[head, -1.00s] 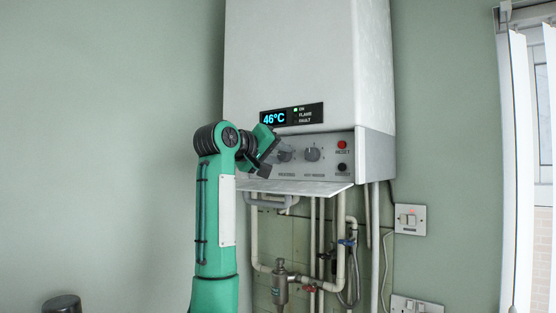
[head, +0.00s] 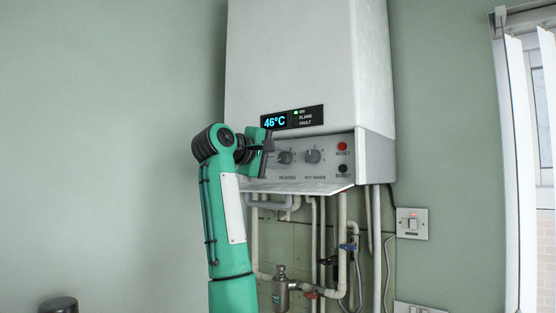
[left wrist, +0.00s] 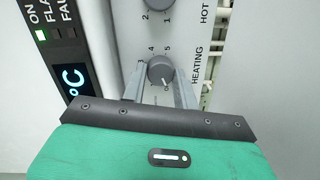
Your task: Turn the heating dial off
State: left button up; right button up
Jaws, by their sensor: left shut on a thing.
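The heating dial (head: 285,157) is a grey round knob on the boiler's lower control panel, left of the hot water dial (head: 313,156). In the left wrist view the heating dial (left wrist: 161,68) sits between my left gripper's two grey fingers, with printed numbers around it and a pale mark on its lower part. My left gripper (left wrist: 162,76) is shut on this dial. In the head view, my left gripper (head: 269,148) reaches the panel from the left, and its fingers are hard to make out. My right gripper is not in view.
The white boiler (head: 300,60) shows 46°C on its display (head: 292,119), with the ON light green. An open flap (head: 300,187) juts out below the panel. Pipes and valves (head: 300,250) hang beneath. A red reset button (head: 342,146) is at the panel's right.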

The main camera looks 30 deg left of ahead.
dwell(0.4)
pick_arm(q)
jog(key=o, duration=1)
jog(key=shift+c, duration=0.2)
jog(key=s+a+b, duration=0.2)
jog(key=s+b, duration=0.4)
jog(key=s, duration=0.7)
jog(key=shift+s+r+b, duration=0.3)
jog(key=shift+r, duration=0.15)
jog(key=shift+a, duration=0.1)
